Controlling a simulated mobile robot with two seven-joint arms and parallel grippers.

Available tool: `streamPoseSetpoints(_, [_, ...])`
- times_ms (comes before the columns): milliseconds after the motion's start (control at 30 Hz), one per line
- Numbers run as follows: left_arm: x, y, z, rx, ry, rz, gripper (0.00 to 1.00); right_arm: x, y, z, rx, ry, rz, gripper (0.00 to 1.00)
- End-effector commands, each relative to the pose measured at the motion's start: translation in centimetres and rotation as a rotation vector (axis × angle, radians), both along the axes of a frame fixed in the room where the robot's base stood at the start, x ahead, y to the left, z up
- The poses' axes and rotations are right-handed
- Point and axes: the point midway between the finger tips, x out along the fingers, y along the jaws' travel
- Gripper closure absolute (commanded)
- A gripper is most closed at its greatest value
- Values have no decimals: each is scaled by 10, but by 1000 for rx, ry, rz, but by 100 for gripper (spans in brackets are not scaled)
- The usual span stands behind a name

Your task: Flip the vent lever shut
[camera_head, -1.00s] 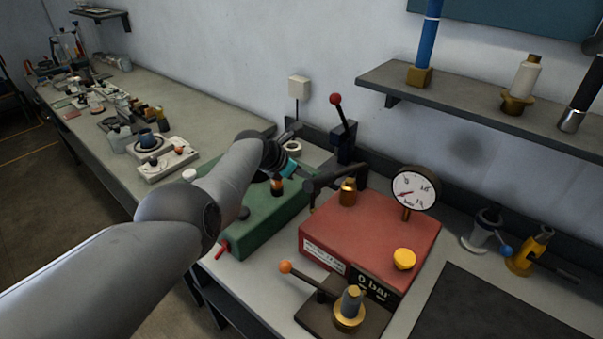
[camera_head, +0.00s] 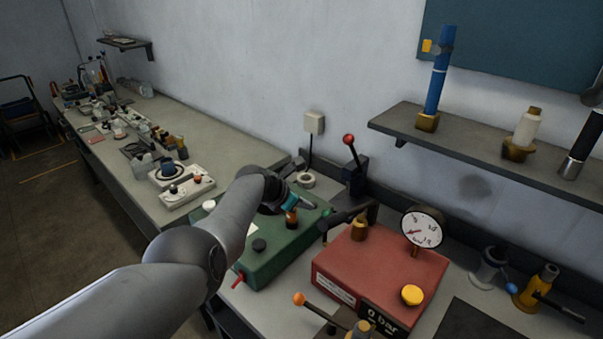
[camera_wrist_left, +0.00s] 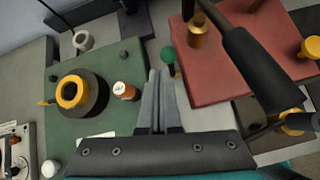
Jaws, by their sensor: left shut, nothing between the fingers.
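My left gripper (camera_head: 303,204) is shut and empty above the gap side of the green box (camera_head: 262,250). In the left wrist view its closed fingers (camera_wrist_left: 160,80) point at a green ball knob (camera_wrist_left: 168,55) on a short stem, near their tips; I cannot tell whether they touch. A red-knobbed lever (camera_head: 355,160) stands upright at the wall. An orange-knobbed lever (camera_head: 315,305) lies tilted before the red box (camera_head: 390,262). No label shows which is the vent lever. My right gripper is not in view.
A dark handle (camera_wrist_left: 258,68) reaches over the red box beside my fingers. A brass fitting (camera_head: 360,229) and a gauge (camera_head: 422,230) rise from that box. A small orange bottle (camera_wrist_left: 126,90) stands on the green box. A shelf (camera_head: 480,150) overhangs at right.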

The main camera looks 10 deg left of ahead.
Motion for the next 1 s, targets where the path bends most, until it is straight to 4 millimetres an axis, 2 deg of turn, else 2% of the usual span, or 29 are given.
streamPoseSetpoints(33, [1,0,11,0,-4,0,100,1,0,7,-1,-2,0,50])
streamPoseSetpoints(167, [0,2,27,1,-2,1,100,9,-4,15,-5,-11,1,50])
streamPoseSetpoints(300, [0,2,37,0,-2,0,100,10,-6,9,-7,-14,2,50])
streamPoseSetpoints(600, [0,4,65,1,1,-1,100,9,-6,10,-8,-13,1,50])
streamPoseSetpoints(1000, [-1,4,71,0,2,0,100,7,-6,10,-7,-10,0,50])
